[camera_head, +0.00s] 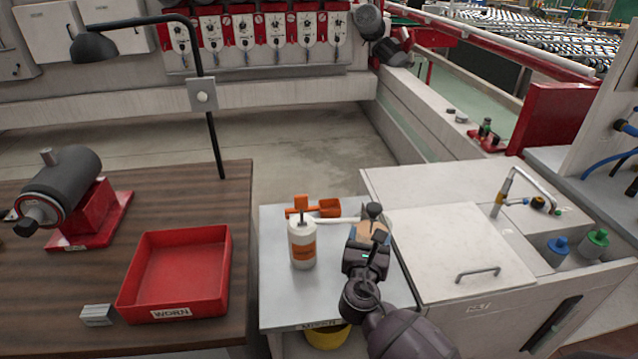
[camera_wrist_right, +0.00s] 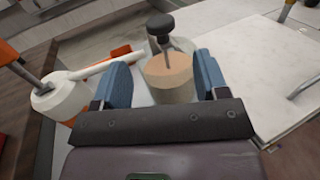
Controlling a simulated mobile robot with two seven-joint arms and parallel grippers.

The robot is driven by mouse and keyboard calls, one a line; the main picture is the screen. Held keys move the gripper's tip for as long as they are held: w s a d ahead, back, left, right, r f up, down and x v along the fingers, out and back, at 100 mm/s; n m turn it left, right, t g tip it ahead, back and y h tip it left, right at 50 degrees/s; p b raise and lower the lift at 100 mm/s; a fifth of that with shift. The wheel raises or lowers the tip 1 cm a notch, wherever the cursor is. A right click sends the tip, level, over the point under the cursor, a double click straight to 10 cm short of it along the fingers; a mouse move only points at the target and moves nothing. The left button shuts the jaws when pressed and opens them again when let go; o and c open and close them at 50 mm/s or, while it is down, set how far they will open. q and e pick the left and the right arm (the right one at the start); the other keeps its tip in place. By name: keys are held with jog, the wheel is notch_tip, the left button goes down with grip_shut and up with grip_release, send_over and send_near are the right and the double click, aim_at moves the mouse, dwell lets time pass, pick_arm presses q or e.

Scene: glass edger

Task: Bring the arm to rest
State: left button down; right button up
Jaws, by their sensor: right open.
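My right gripper (camera_head: 367,240) reaches over the small grey table (camera_head: 287,311) from the lower right in the head view. In the right wrist view its two blue-padded fingers (camera_wrist_right: 163,82) are apart, with a pale round object (camera_wrist_right: 170,85) showing between them. That object has a tan top and a dark knob on a stem; I cannot tell whether the fingers touch it. It also shows beyond the gripper in the head view (camera_head: 371,228), mostly hidden. My left gripper is not in view.
A white bottle (camera_head: 302,246) with an orange label stands left of my gripper, with an orange tool (camera_head: 327,208) behind it. A red tray (camera_head: 178,268) marked WORN and a motor (camera_head: 65,188) stand on the wooden table. A white cabinet (camera_head: 455,250) is close on the right.

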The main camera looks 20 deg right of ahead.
jog(key=s+a+f+m+y, duration=0.25)
jog(key=m+y, duration=0.25)
jog(key=m, duration=0.4)
jog(key=s+a+f+m+y, duration=0.1)
jog(key=a+f+m+y, duration=0.25)
jog(key=m, duration=0.65)
jog(key=s+d+f+m+g+y+b, duration=0.1)
jog(key=s+f+m, duration=0.3)
jog(key=s, duration=0.4)
jog(key=s+d+f+m+g+y+b, duration=0.1)
jog(key=s+f+m, duration=0.3)
jog(key=s, duration=0.5)
jog(key=shift+s+f+m+g, duration=0.15)
jog(key=shift+f+m+g, duration=0.3)
jog(key=shift+f, duration=0.5)
